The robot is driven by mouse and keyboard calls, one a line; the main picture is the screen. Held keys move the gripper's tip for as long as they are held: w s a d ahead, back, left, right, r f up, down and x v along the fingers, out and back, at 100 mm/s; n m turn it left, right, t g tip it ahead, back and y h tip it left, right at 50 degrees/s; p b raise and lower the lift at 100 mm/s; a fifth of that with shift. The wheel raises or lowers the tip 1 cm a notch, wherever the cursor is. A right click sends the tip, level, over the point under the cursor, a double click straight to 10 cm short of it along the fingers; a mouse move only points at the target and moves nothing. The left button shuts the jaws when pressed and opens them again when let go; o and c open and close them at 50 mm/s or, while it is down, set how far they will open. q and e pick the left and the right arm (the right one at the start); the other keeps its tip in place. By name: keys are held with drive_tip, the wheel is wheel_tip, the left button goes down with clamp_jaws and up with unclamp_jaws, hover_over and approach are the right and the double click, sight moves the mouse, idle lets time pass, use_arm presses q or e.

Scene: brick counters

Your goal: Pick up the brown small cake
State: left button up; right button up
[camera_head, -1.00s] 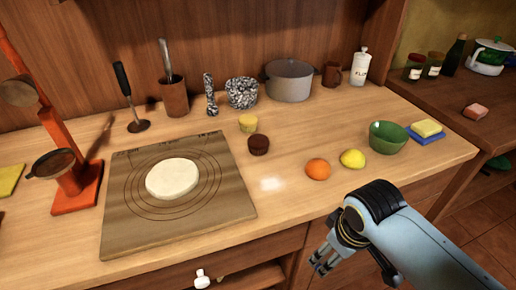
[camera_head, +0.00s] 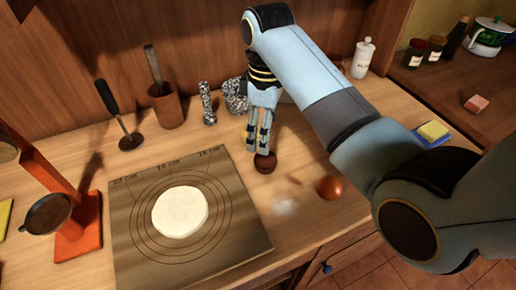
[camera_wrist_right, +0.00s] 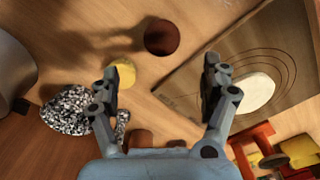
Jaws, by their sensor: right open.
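The brown small cake (camera_head: 265,163) is a dark round piece on the wooden counter, just right of the mat. My right gripper (camera_head: 260,148) hangs over the counter with its fingers pointing down, close above the cake in the head view and overlapping its upper edge. In the right wrist view the cake (camera_wrist_right: 161,36) lies beyond the open, empty fingertips (camera_wrist_right: 161,70), roughly midway between them sideways. A small yellow cake (camera_wrist_right: 122,73) lies beside the left finger there; in the head view it is mostly hidden behind the gripper. My left gripper is not in view.
A mat (camera_head: 240,235) with a white dough disc (camera_head: 180,211) lies left of the cake. A speckled mortar (camera_head: 235,97) stands behind the gripper. My right arm hides the counter's right part.

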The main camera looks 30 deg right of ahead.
sight(266, 157)
drive_tip(key=f, duration=0.2)
drive_tip(key=s+f, duration=0.1)
drive_tip(key=shift+f, duration=0.65)
drive_tip(key=f, duration=0.5)
drive_tip(key=shift+w+f, duration=0.2)
drive_tip(key=shift+f, duration=0.05)
drive_tip(key=c, duration=0.5)
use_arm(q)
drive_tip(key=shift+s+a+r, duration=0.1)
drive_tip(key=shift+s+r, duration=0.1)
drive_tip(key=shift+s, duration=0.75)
use_arm(e)
drive_tip(key=c, duration=0.8)
